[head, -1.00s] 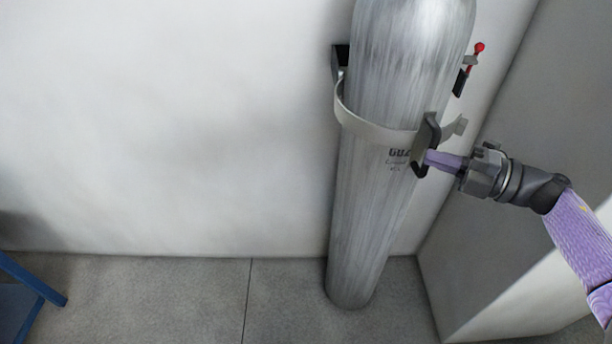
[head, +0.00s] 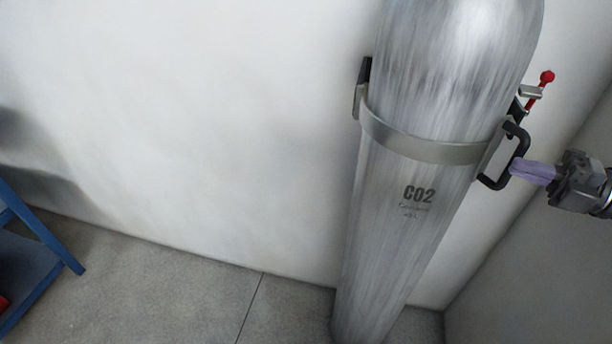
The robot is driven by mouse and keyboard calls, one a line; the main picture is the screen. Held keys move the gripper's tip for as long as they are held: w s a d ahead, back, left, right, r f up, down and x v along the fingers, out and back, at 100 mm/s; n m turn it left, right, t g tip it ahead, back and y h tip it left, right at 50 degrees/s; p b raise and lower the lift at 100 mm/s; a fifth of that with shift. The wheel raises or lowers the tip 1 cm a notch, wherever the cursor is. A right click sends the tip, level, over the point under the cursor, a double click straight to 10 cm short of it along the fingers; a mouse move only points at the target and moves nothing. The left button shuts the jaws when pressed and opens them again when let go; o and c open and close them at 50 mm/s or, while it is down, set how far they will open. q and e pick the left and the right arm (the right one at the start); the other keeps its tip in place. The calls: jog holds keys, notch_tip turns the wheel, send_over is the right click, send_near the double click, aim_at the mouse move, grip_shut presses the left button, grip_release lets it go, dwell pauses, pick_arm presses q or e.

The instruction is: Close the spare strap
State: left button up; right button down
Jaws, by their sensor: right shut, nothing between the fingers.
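A light grey strap (head: 425,147) runs around the front of a tall silver gas cylinder (head: 400,235) marked CO2. Its left end meets a dark bracket (head: 362,88) on the wall. Its right end carries a black handle (head: 521,148) and lies near the wall-side catch. A latch lever with a red knob (head: 546,77) sticks out from the wall just above the handle. My right gripper (head: 517,168) has purple fingers, shut, with the tips at the handle; whether they touch it I cannot tell. My left gripper is out of view.
A pale wall (head: 200,110) stands behind the cylinder, and a grey side wall or panel closes in at the right. A blue frame (head: 40,235) stands at the lower left. The grey floor (head: 170,290) between is clear.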

jog(key=shift+w+d+r+t, duration=0.1)
jog(key=shift+d+r+t, duration=0.1)
jog(key=shift+r+t, duration=0.15)
